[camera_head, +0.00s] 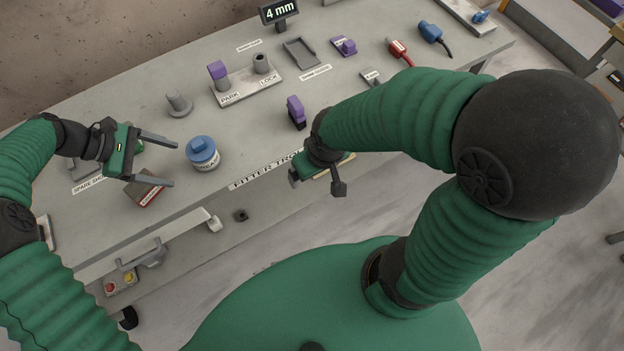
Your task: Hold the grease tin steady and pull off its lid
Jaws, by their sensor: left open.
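The grease tin (205,163) is a small round white tin with a partly readable label, standing upright on the bench. Its blue lid (201,146), with a raised block on top, is on the tin. My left gripper (174,163) is open and empty. Its two fingers point right towards the tin, with the tips just short of its left side. My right gripper (316,183) is at the bench's front edge, well right of the tin. Its fingers look spread apart, with nothing seen between them; its own arm partly covers it.
A red-labelled block (145,192) lies under my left gripper's lower finger. A grey peg (179,104) stands behind the tin. Bench space right of the tin is clear.

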